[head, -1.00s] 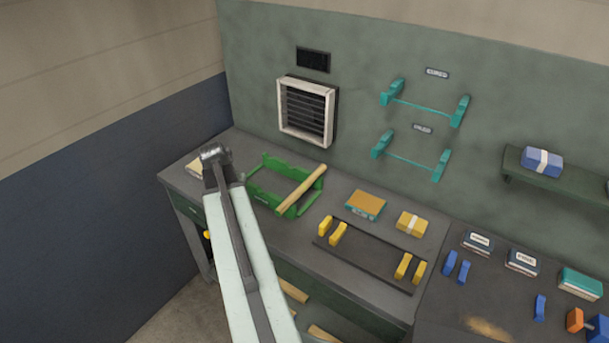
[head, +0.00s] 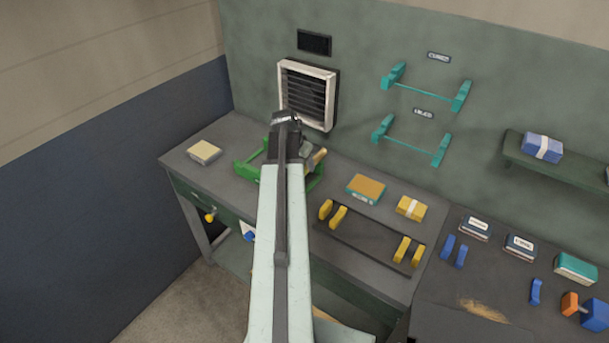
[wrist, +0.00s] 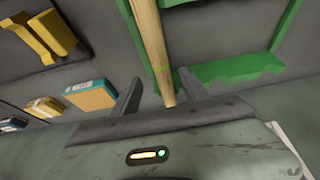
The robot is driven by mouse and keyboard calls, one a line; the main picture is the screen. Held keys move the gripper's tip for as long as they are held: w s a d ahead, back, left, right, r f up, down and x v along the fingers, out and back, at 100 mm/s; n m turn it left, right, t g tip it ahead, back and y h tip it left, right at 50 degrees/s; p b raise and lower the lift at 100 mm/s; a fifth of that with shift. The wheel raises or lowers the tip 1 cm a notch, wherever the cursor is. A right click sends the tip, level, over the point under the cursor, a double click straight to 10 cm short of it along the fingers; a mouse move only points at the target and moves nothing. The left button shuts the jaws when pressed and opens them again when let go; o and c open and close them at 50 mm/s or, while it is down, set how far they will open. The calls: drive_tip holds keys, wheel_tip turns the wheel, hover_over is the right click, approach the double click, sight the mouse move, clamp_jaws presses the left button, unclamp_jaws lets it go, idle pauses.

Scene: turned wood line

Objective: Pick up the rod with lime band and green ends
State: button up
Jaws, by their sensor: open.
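A pale wooden rod (head: 318,157) lies across the green cradle (head: 247,171) on the workbench; my arm hides much of both in the head view. In the wrist view the rod (wrist: 149,38) runs down from the top edge between my fingers. It has a faint lime-green mark along it, and its near end looks plain wood; I cannot make out green ends. My gripper (wrist: 161,77) is open, one finger on each side of the rod's near end. Whether it touches the rod I cannot tell. The green cradle (wrist: 235,68) shows behind and to the right.
A teal-and-tan box (head: 366,189), a yellow box (head: 410,208) and yellow holders (head: 338,217) stand right of the cradle. A cream block (head: 204,151) lies left. A white-framed vent (head: 309,94) and teal wall racks (head: 412,145) are on the wall behind.

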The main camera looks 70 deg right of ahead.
sight(305, 168)
drive_tip(key=b+x, duration=0.3)
drive_tip(key=x, duration=0.1)
drive_tip(key=shift+w+d+f, duration=0.1)
drive_tip(key=shift+f, duration=0.2)
drive_tip(key=shift+r, duration=0.2)
clamp_jaws()
